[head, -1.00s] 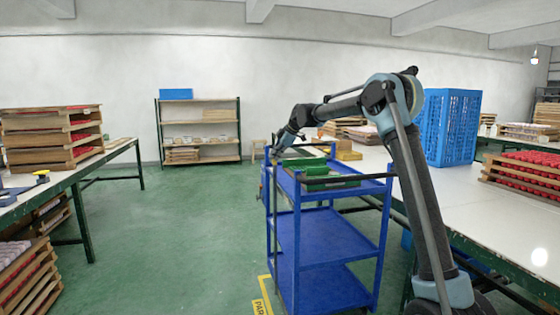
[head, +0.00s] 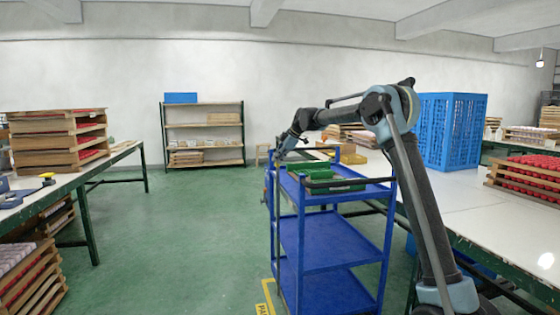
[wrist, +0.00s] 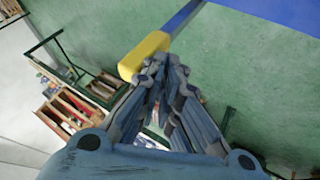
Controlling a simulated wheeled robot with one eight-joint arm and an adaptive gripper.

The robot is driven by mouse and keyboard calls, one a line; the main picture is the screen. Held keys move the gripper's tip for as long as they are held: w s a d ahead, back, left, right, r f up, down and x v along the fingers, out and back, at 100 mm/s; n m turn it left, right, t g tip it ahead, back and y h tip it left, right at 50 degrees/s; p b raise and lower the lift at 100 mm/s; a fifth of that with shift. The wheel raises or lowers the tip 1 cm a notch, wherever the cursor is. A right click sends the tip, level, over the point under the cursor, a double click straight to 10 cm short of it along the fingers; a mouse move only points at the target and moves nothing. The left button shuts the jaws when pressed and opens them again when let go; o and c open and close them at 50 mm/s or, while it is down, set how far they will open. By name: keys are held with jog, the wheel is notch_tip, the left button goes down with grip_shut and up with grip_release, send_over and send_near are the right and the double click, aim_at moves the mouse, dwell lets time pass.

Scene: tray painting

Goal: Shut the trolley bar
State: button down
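The blue trolley (head: 325,240) stands upright left of my arm, with open shelves and a railed top deck. In the wrist view, a blue bar with a yellow end (wrist: 145,55) slants down from the top; I take it to be the trolley bar. The yellow end lies just beyond my fingertips, at their left side; I cannot tell whether they touch it. My gripper (wrist: 168,68) has its fingers close together, with nothing visible between them. In the head view it is small, at the trolley's far left corner, and the bar's end is not clear there.
A green crate (head: 330,180) sits on the trolley's top deck. A white-topped table (head: 460,215) with a blue crate (head: 450,130) stands at right. A table with stacked wooden trays (head: 60,145) is at left. The green floor (head: 180,235) between is clear.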

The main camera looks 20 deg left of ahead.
jog(key=s+d+r, duration=0.5)
jog(key=d+r, duration=0.3)
jog(key=s+d+f+m+h, duration=0.15)
jog(key=s+d+m, duration=0.25)
jog(key=s+d, duration=0.5)
jog(key=s+d+f+m+h, duration=0.1)
jog(key=s+d+f+m, duration=0.3)
jog(key=d, duration=0.9)
jog(key=s+d+f+m+h, duration=0.1)
jog(key=s+d+m, duration=0.2)
jog(key=s+d, duration=0.65)
jog(key=s+d+f+m+h, duration=0.1)
jog(key=s+d+f+m, duration=0.5)
jog(key=s+d+f, duration=0.4)
jog(key=s+d+f+m+h, duration=0.2)
jog(key=s+d+f+m, duration=0.3)
jog(key=s+d+f, duration=0.5)
jog(key=s+f, duration=0.4)
jog(key=s, duration=0.3)
jog(key=shift+s+m, duration=0.25)
jog(key=shift+m, duration=0.15)
